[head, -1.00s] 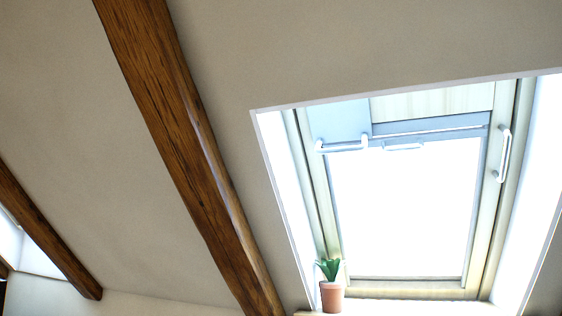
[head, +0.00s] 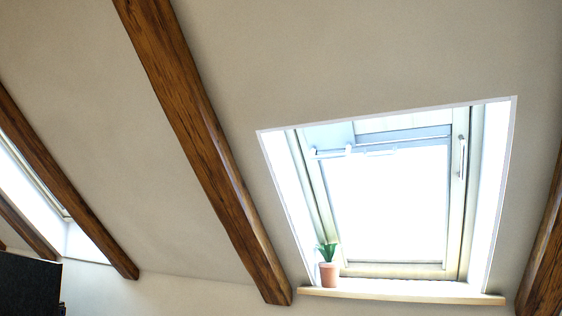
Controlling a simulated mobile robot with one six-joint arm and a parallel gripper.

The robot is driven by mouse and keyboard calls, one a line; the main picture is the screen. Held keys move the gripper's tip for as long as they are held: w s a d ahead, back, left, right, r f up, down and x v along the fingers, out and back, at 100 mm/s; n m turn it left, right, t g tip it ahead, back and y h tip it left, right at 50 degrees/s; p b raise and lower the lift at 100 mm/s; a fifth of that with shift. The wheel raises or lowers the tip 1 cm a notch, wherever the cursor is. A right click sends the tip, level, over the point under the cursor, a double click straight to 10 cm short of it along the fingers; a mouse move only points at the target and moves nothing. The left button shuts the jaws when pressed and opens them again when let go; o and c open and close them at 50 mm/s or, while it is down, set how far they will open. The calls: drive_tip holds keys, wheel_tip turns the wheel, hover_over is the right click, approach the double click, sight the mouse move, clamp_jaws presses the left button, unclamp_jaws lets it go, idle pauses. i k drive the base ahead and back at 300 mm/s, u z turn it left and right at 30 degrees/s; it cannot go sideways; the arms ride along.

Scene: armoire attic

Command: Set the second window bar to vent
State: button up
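A skylight window (head: 390,205) is set in the sloped ceiling at the right of the head view. A light bar (head: 378,146) runs across the top of its sash, with a small white handle at its left part (head: 332,153). A second, upright handle (head: 462,157) is on the right side of the frame. Another skylight (head: 30,190) shows partly at the left edge, behind a beam; its bar is not visible. I cannot tell which window is the second, or the bar's setting. My gripper is not in view.
Dark wooden beams (head: 200,140) cross the sloped ceiling. A potted plant (head: 328,272) stands at the left end of the window sill (head: 410,291). A dark object (head: 28,287) is at the lower left corner.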

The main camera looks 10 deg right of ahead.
sight(338, 135)
drive_tip(key=z, duration=0.15)
drive_tip(key=i, duration=0.9)
drive_tip(key=u, duration=0.1)
